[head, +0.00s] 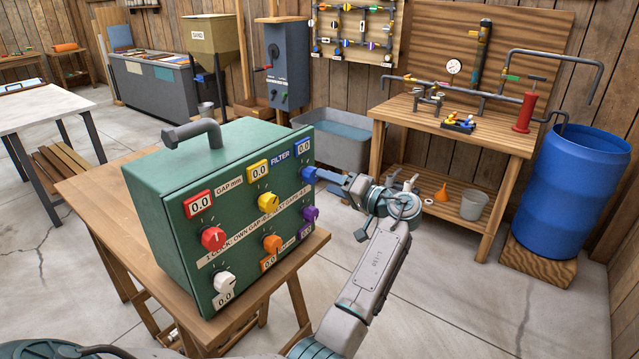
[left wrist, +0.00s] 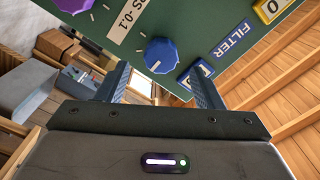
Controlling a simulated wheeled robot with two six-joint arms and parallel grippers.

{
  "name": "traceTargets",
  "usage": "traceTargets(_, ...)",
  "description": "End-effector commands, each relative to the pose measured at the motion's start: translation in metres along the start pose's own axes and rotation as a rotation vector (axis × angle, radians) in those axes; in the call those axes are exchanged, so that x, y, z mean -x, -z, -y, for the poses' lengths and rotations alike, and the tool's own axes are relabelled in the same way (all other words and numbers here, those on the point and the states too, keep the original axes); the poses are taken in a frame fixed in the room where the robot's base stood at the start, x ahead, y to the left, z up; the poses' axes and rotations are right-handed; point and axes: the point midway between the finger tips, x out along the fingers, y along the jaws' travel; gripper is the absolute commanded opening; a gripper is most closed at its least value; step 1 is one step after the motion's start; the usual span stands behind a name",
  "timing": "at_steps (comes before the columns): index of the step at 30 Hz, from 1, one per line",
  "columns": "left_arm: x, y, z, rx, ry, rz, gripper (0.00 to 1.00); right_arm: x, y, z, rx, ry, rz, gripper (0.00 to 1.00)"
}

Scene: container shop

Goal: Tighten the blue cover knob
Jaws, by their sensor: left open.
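The blue cover knob (head: 309,175) is on the right edge of the front of a green box (head: 150,215), below a blue-framed display (head: 304,147) reading 0.0. A FILTER label is beside that display. My left gripper (head: 324,177) is at the blue knob, reaching in from the right. In the left wrist view the knob (left wrist: 160,55) shows between and just beyond the two open fingers (left wrist: 160,75), with a gap on each side. A white mark is on the knob's face. My right gripper is out of view.
Other knobs share the panel: red (head: 213,238), yellow (head: 267,202), orange (head: 272,243), purple (head: 310,214) and white (head: 224,282). The box stands on a wooden table (head: 95,200). A workbench (head: 460,130) and blue barrel (head: 570,190) stand at right.

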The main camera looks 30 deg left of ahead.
Motion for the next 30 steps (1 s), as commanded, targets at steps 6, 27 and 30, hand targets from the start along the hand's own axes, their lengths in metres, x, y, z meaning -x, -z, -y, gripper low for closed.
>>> traceTargets(6, 0.039, -0.001, -0.002, 0.001, -0.002, 0.001, 0.61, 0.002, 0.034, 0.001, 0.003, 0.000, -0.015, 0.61)
traceTargets(27, 0.063, 0.000, 0.000, 0.000, 0.001, 0.000, 0.61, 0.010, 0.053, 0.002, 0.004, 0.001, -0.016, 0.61)
traceTargets(30, 0.063, 0.000, -0.001, -0.002, -0.001, 0.000, 0.61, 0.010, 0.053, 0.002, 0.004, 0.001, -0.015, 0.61)
